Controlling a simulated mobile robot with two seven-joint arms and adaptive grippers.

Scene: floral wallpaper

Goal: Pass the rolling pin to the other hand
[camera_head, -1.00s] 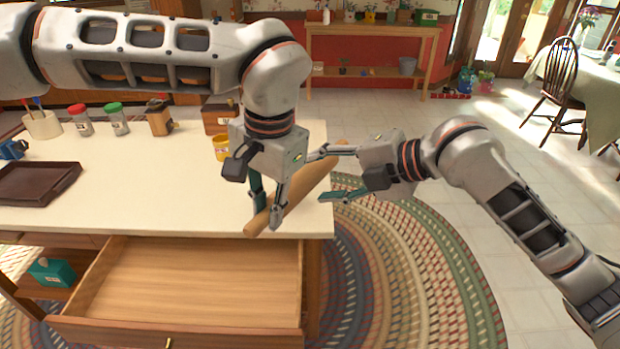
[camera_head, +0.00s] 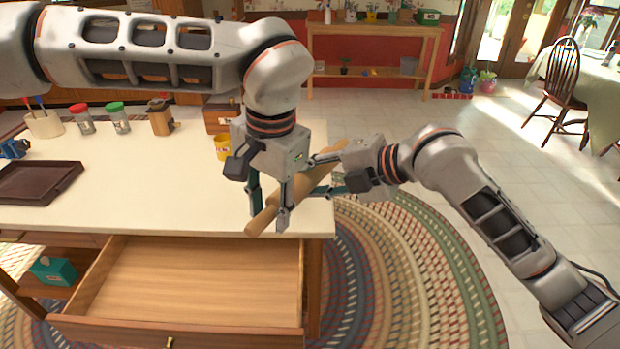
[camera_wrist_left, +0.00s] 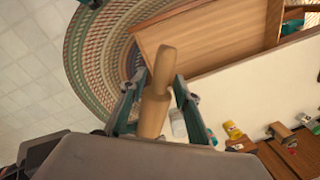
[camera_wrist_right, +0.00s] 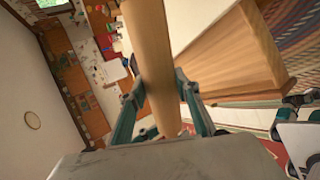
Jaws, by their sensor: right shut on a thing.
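The wooden rolling pin (camera_head: 305,190) is held slanted above the front right corner of the table, its near handle toward the lower left. My right gripper (camera_head: 315,176) comes from the right and is shut on the pin's body; the pin (camera_wrist_right: 155,65) runs between its fingers in the right wrist view. My left gripper (camera_head: 270,213) points down over the near end with its fingers apart around the pin. In the left wrist view the pin (camera_wrist_left: 154,108) lies between the left fingers with gaps at its sides.
The cream table (camera_head: 150,190) has an open, empty drawer (camera_head: 190,285) in front. A brown tray (camera_head: 40,183), shakers (camera_head: 120,120), a wooden block (camera_head: 160,118) and a yellow tin (camera_head: 222,147) stand on it.

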